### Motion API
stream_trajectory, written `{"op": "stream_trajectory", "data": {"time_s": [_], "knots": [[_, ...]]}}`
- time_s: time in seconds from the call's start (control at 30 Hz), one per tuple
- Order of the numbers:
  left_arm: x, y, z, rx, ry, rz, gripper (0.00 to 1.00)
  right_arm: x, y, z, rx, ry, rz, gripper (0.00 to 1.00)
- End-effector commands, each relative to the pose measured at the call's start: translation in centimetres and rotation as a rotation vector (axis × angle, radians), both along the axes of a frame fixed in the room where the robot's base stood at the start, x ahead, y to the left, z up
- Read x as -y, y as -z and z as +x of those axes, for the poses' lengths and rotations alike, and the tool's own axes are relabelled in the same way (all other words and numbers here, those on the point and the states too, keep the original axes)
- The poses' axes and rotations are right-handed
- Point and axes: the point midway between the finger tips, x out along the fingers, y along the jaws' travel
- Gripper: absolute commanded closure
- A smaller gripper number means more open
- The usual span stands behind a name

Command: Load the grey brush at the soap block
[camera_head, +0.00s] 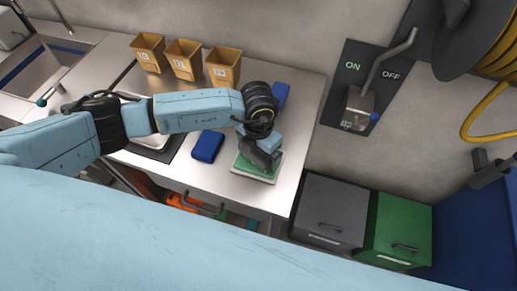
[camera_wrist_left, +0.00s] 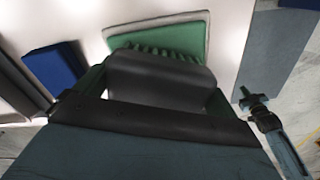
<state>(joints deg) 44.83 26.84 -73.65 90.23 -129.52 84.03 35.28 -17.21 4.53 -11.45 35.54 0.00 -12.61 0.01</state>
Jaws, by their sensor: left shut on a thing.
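The soap block, a green slab with a pale rim (camera_head: 245,165), lies near the counter's front right corner; it also shows in the left wrist view (camera_wrist_left: 190,35). My left gripper (camera_head: 264,150) is shut on the grey brush (camera_head: 258,157), just above or on the slab. In the left wrist view the brush (camera_wrist_left: 160,82) is a dark grey body with a row of green bristles pointing at the slab. The bristles overlap the slab there; I cannot tell whether they touch it. The gripper and brush hide part of the slab. My right gripper is not in view.
A blue block (camera_head: 207,146) lies left of the slab; another blue block (camera_head: 281,93) is behind the arm. Several tan bins (camera_head: 184,60) stand along the wall. A switch lever (camera_head: 375,85) is on the wall. A grey box (camera_head: 330,212) and a green box (camera_head: 397,228) stand right of the counter.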

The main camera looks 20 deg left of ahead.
Motion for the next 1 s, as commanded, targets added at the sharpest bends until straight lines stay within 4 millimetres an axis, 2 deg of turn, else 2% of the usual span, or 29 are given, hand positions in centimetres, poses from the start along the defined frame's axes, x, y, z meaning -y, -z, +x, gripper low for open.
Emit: {"op": "stream_trajectory", "data": {"time_s": [0.73,1.0], "knots": [[0.0,-6.3,0.1,0.002,-0.001,-0.002,0.23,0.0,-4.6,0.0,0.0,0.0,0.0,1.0],[0.0,-6.9,0.1,0.002,0.0,-0.002,0.23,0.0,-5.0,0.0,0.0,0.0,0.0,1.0]]}}
